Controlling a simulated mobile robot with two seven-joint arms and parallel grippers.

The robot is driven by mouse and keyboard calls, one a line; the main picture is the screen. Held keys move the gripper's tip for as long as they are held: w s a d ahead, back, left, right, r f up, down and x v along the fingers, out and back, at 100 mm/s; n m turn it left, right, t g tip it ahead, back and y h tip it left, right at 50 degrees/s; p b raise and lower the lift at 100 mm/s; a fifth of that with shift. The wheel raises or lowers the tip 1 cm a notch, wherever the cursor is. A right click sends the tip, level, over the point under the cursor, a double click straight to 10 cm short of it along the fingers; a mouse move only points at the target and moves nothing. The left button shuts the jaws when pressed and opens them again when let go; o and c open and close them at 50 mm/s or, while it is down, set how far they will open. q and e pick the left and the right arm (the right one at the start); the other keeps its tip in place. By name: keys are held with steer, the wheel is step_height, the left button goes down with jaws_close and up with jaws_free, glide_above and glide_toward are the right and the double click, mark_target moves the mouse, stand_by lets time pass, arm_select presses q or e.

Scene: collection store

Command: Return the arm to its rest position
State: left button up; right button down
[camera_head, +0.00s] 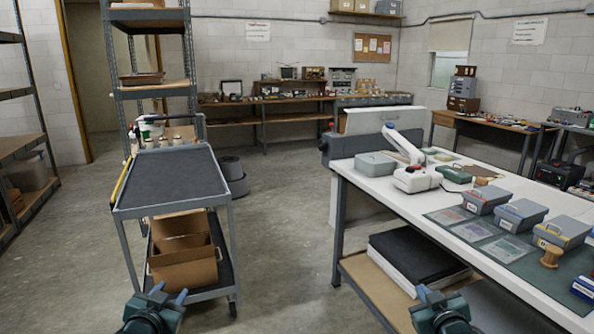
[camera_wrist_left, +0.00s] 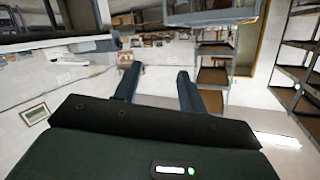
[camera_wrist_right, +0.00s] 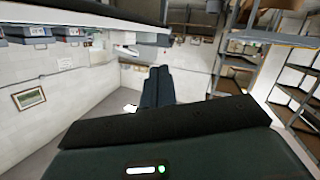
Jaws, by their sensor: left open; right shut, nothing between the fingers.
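My left gripper (camera_head: 168,296) is at the bottom of the head view, in front of the trolley's near end. Its two fingers are apart and empty, and they also show spread in the left wrist view (camera_wrist_left: 158,84). My right gripper (camera_head: 432,293) is at the bottom right of the head view, in front of the white table's lower shelf. Its fingers are together with nothing between them in the right wrist view (camera_wrist_right: 158,85). Neither gripper touches anything that I can see.
A grey trolley (camera_head: 178,177) with cardboard boxes (camera_head: 185,265) below stands ahead on the left. A white table (camera_head: 385,190) with several lidded boxes (camera_head: 520,213) and a white lamp-like device (camera_head: 415,178) stands on the right. Bare floor (camera_head: 285,240) lies between them.

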arm_select(q)
steer(key=s+d+f+g+h, duration=0.1)
steer(key=s+d+f, duration=0.3)
steer(key=s, duration=0.6)
steer(key=s+d+f+g+h, duration=0.1)
steer(key=s+d+f, duration=0.4)
steer(key=s, duration=0.6)
steer(key=s+d+f+g+h, duration=0.1)
steer(key=s+d+f, duration=0.4)
steer(key=s, duration=0.6)
steer(key=shift+d+f+n+g, duration=0.15)
steer(key=shift+d+n+g, duration=0.2)
steer(key=shift+g, duration=0.55)
arm_select(e)
steer(key=s+a+f+g+y, duration=0.1)
steer(key=s+a+f, duration=0.3)
steer(key=s, duration=0.6)
steer(key=s+a+f+g+y, duration=0.1)
steer(key=s+a+f, duration=0.4)
steer(key=s, duration=0.6)
steer(key=s+a+f+g+y, duration=0.1)
steer(key=s+a+f, duration=0.4)
steer(key=s, duration=0.6)
steer(key=shift+a+f+m+g, duration=0.15)
steer(key=shift+a+m+g, duration=0.2)
steer(key=shift+g, duration=0.55)
arm_select(q)
steer(key=shift+c, duration=0.5)
